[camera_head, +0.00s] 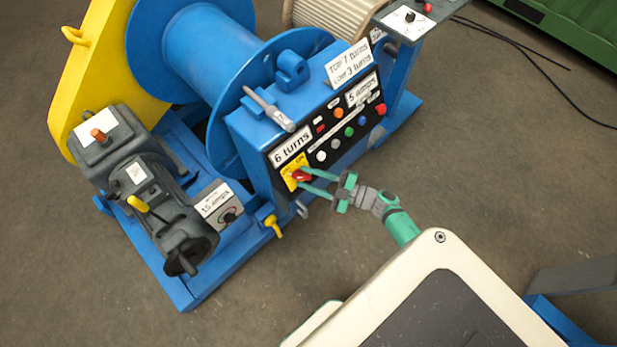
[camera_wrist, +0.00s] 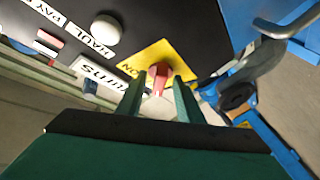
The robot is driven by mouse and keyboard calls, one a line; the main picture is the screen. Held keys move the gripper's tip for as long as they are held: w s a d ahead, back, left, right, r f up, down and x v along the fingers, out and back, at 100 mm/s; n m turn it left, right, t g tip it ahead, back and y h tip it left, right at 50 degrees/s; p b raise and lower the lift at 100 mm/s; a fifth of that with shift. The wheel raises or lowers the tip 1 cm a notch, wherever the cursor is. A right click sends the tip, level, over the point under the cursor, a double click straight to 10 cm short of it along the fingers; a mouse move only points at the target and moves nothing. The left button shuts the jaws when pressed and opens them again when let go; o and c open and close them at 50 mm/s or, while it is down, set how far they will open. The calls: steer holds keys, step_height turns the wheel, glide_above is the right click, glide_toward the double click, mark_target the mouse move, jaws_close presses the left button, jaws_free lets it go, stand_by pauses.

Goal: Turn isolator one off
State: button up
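The isolator is a red rotary knob (camera_head: 301,176) on a yellow plate (camera_head: 291,184) at the lower left of the black control panel. In the wrist view the red knob (camera_wrist: 159,74) sits on the yellow plate (camera_wrist: 172,56), where "ON" can be read upside down. My gripper (camera_head: 305,175) has its two green fingers at the knob. In the wrist view my gripper (camera_wrist: 158,84) is open, with one fingertip on each side of the knob and a small gap showing on both sides. The knob's exact setting is hard to tell.
The black panel carries a white button (camera_wrist: 106,29) and several coloured buttons close by. The blue winch drum (camera_head: 205,50) and grey motor (camera_head: 150,190) stand left. Floor in front is clear.

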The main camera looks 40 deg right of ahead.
steer(key=v, duration=1)
steer(key=shift+s+d, duration=0.15)
steer(key=shift+s, duration=0.25)
steer(key=shift+r, duration=0.1)
steer(key=s+a+r+m+h, duration=0.2)
steer(key=s+a+m, duration=0.15)
steer(key=a, duration=0.55)
steer(key=s+a+r+m+h, duration=0.3)
steer(key=s+a, duration=0.2)
steer(key=a, duration=0.3)
steer(key=s+a+r+m+h, duration=0.2)
steer(key=s+a+m, duration=0.15)
steer(key=a, duration=0.55)
steer(key=a+r+m+h, duration=0.1)
steer(key=a+r+m, duration=0.2)
steer(key=a+r, duration=0.5)
steer(key=shift+s+m+h, duration=0.25)
steer(key=shift+m+h, duration=0.15)
steer(key=shift+a, duration=0.15)
